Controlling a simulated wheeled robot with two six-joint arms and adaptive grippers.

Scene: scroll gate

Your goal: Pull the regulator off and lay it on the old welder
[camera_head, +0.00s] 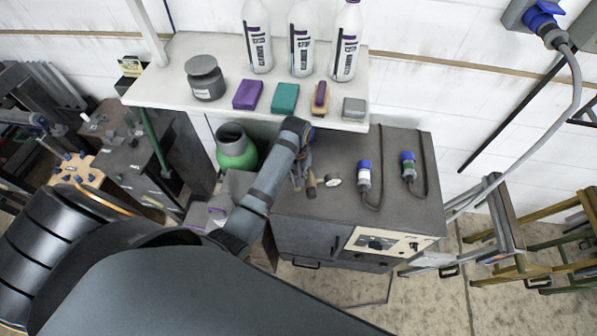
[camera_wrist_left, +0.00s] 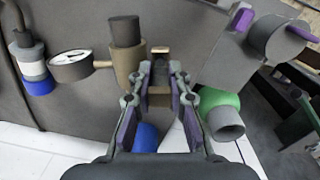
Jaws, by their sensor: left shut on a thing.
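The old welder (camera_head: 340,222) is a dark grey box with a cream control panel on its front. The regulator (camera_head: 311,187) has a brass-brown body and a round white gauge (camera_head: 334,181). It appears over the left part of the welder's top. My left gripper (camera_head: 299,178) is shut on the regulator. In the left wrist view, the fingers (camera_wrist_left: 160,74) close on its brass stub, with the black-capped body (camera_wrist_left: 127,62) and gauge (camera_wrist_left: 71,65) to their left. I cannot tell whether it touches the welder. My right gripper is not in view.
A green cylinder (camera_head: 236,156) stands left of the welder. Two blue-capped connectors (camera_head: 364,176) (camera_head: 408,168) with cables lie on the welder's right part. A white shelf (camera_head: 225,55) with bottles, a jar and small blocks overhangs behind. Trestles stand at the right.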

